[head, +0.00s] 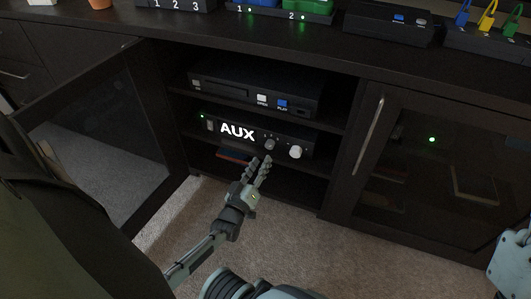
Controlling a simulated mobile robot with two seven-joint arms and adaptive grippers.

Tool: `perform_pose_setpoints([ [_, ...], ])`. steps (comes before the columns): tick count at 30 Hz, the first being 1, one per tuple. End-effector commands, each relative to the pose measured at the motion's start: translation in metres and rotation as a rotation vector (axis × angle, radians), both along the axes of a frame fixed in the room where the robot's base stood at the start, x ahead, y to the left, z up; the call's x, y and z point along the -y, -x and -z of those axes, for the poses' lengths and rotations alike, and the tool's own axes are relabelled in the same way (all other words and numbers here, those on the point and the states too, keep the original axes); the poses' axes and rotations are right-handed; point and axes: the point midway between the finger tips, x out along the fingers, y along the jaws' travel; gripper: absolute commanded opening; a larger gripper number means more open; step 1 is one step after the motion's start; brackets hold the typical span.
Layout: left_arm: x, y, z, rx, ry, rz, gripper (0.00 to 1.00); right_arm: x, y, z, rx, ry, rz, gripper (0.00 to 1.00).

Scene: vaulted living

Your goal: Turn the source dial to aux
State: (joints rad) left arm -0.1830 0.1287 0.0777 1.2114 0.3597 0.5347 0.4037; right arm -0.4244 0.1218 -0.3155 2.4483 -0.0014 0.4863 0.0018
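The receiver (222,142) sits on the middle shelf of the open cabinet, and its display (238,132) reads AUX in white. Its front has a small grey dial (270,144) with small marks around it and a larger pale knob (295,152) to the right. Labels are too small to read, so I cannot tell for certain which one is the source dial. My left gripper (259,161) is just in front of and below the grey dial, fingers apart with nothing seen between them. It appears clear of the dial. My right gripper is not seen.
The left cabinet door (95,140) stands open. A disc player (240,88) is on the shelf above, and a flat reddish item (233,156) lies below the receiver. The right glass door (425,160) is shut. Several small devices line the cabinet top (190,28). Carpet is clear in front.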

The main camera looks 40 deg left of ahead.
Motion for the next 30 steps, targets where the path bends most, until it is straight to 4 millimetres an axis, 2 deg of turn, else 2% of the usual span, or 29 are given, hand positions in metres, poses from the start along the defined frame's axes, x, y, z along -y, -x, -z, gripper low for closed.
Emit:
perform_pose_setpoints([
  [1,0.003,0.012,0.001,-0.002,0.001,0.000,0.34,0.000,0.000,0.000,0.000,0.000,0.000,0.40],
  [3,0.006,0.024,0.000,-0.001,0.000,-0.001,0.34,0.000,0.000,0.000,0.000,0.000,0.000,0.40],
  [9,0.011,0.045,0.000,0.001,0.000,-0.001,0.34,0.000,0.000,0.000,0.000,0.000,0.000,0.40],
  [27,0.012,0.049,0.000,0.001,0.000,-0.001,0.34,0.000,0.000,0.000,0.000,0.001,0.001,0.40],
  [30,0.015,0.047,-0.006,0.010,-0.005,0.007,0.34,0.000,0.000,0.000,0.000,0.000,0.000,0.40],
])
